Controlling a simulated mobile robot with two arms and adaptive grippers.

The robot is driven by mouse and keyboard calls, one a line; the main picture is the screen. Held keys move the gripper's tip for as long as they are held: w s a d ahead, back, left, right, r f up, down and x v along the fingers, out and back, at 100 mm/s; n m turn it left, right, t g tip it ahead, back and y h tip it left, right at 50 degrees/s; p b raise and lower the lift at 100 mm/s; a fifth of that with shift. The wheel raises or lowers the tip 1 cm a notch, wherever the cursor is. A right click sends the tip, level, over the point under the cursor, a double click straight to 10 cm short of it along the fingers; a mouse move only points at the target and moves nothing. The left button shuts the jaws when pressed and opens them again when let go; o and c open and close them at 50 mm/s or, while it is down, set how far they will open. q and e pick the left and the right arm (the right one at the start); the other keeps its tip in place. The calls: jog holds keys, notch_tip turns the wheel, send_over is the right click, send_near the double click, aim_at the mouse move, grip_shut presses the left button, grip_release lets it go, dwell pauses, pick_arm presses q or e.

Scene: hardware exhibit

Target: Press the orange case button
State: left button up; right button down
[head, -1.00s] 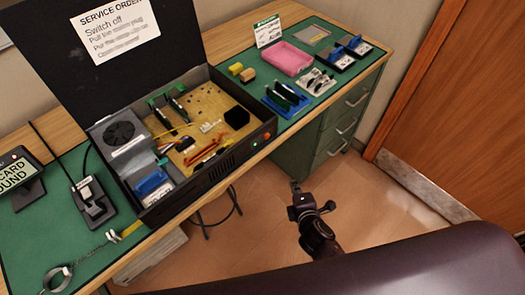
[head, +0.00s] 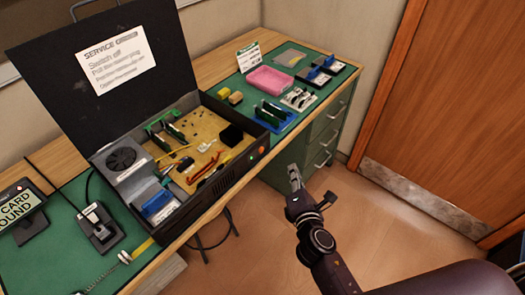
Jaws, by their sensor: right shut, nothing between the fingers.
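The open black computer case (head: 225,172) stands on the bench with its lid tilted up at the back. A small orange button (head: 262,150) is at the right end of its front face, beside a small green light (head: 253,158). My right gripper (head: 294,172) is shut and empty. In the picture its tip is to the right of and a little below the orange button, in front of the bench and apart from the case. My left gripper is not in view.
Right of the case lie a blue rack with green cards (head: 270,116), a pink tray (head: 270,79) and other parts on the green mat. A black plug unit (head: 101,228) and a sign (head: 20,208) stand left. Floor in front is clear; a wooden door (head: 450,110) is right.

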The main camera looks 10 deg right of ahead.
jog(key=b, duration=0.1)
send_near(265, 146)
jog(key=w+d+f, duration=0.2)
jog(key=w, duration=0.1)
jog(key=shift+w+a+r, duration=0.2)
jog(key=shift+w+r, duration=0.05)
jog(key=shift+w, duration=0.2)
jog(key=shift+w, duration=0.1)
dwell(1.0)
jog(key=shift+w+a, duration=0.25)
jog(key=shift+w+a, duration=0.3)
jog(key=shift+w, duration=0.05)
dwell(0.8)
jog(key=shift+s+d, duration=0.55)
jog(key=shift+s, duration=0.15)
